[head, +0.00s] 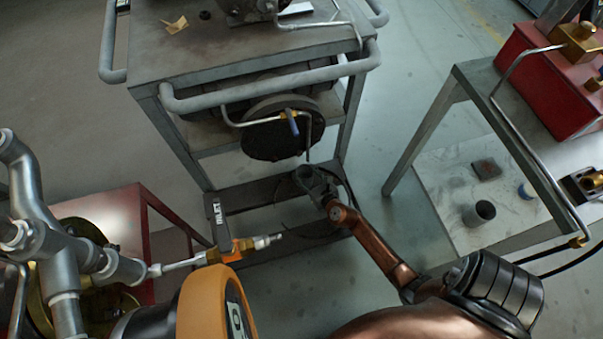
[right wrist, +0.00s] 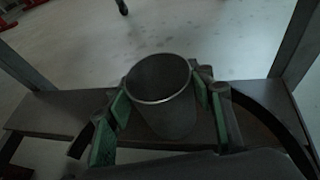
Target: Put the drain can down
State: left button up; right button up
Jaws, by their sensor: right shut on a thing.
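The drain can (right wrist: 163,95) is a plain dark grey, open-topped cylinder, upright between the green finger pads of my right gripper (right wrist: 162,110) in the right wrist view. In the head view the small can (head: 305,176) and my right gripper (head: 312,184) show over the low shelf (head: 262,198) of the middle cart, below the hanging pipe end. The gripper is shut on the can's sides. I cannot tell whether the can's bottom touches the shelf, because the gripper and the can's own wall hide it. My left gripper is not in view.
The middle cart (head: 215,45) has a bent drain pipe with a blue-handled valve (head: 290,122) above the can. Another grey cup (head: 479,213) stands on the right bench's low shelf (head: 445,175). Pipework (head: 60,230) and an orange gauge (head: 215,305) crowd the lower left.

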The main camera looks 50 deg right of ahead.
jog(key=shift+r, duration=0.1)
jog(key=shift+f, duration=0.25)
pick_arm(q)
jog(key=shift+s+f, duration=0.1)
pick_arm(e)
jog(key=o, duration=1.4)
jog(key=shift+r, duration=0.1)
jog(key=shift+r, duration=0.2)
pick_arm(q)
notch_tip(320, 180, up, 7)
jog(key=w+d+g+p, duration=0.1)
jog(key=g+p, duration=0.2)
jog(key=p, duration=0.2)
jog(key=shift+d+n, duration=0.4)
pick_arm(e)
jog(key=v, duration=1.1)
jog(key=shift+s+a, duration=0.1)
jog(key=shift+s, duration=0.35)
